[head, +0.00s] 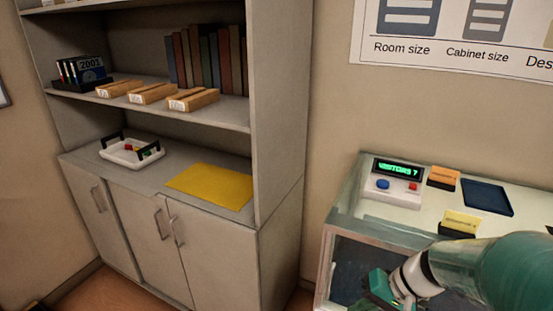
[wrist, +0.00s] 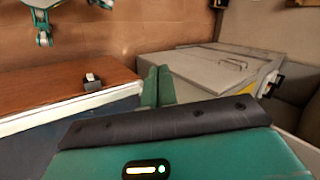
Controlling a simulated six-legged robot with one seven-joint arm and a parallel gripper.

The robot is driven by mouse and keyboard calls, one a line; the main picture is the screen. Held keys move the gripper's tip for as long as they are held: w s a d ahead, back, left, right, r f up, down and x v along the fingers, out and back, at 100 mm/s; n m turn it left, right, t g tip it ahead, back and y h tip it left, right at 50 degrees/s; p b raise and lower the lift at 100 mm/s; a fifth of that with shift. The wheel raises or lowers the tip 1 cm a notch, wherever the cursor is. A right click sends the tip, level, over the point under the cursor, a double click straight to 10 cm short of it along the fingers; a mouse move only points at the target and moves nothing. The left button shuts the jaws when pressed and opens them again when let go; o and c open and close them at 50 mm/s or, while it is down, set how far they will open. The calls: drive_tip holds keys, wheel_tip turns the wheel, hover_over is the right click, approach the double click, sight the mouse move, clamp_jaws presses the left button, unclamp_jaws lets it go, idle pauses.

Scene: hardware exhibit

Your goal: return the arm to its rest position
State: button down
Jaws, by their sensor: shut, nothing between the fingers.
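My arm, teal and white, comes in from the lower right of the head view. My gripper (head: 382,290) is low in front of the glass display case, at the picture's bottom edge, partly cut off. In the wrist view, the two green fingers of my gripper (wrist: 158,86) are together with nothing between them.
The glass display case (head: 345,232) bears a visitor counter (head: 394,183), an orange block (head: 443,178), a dark blue pad (head: 487,197) and a yellow block (head: 460,222). A grey shelf cabinet (head: 278,215) stands left, holding a white tray (head: 118,154) and yellow sheet (head: 211,186).

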drive_tip(key=s+a+r+n+t+h, duration=0.2)
drive_tip(key=s+r+t+h, duration=0.2)
drive_tip(key=s+r+h, duration=0.3)
wheel_tip(320, 180, up, 6)
drive_tip(key=shift+s+f, duration=0.15)
drive_tip(key=shift+s, duration=0.05)
